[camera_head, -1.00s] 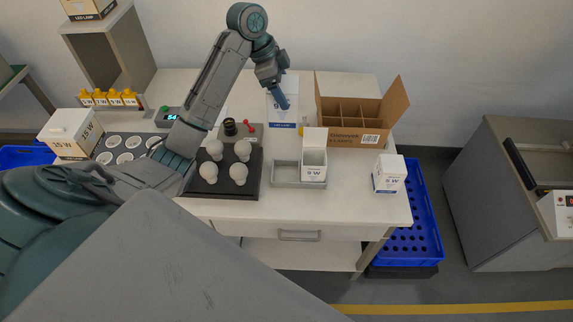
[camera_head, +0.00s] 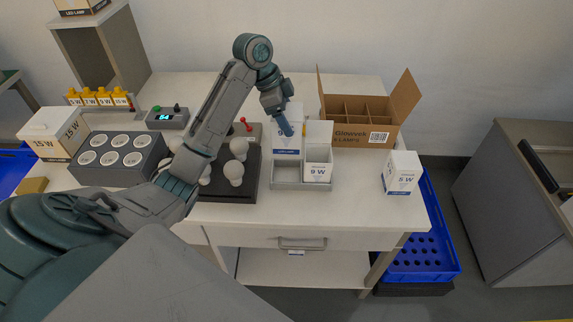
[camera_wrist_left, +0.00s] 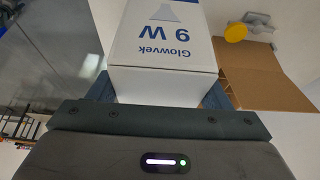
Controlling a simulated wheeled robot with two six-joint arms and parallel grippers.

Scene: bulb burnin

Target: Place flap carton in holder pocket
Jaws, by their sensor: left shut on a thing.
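My left gripper (camera_head: 286,128) is shut on a white carton (camera_head: 287,149) with a blue lower band. In the left wrist view the held carton (camera_wrist_left: 165,45) reads "Glowvek 9 W", upside down. In the head view it shows just behind the left pocket of the grey two-pocket holder (camera_head: 301,186); I cannot tell its exact height. The left pocket looks empty. Another white 9 W carton (camera_head: 318,172), its flap standing up, sits in the right pocket. My right gripper is not in view.
A brown divided box (camera_head: 361,136) stands behind the holder on the right. A closed 5 W carton (camera_head: 402,175) stands to the right. A black tray with bulbs (camera_head: 236,190) lies left of the holder, partly behind my arm. The table front is clear.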

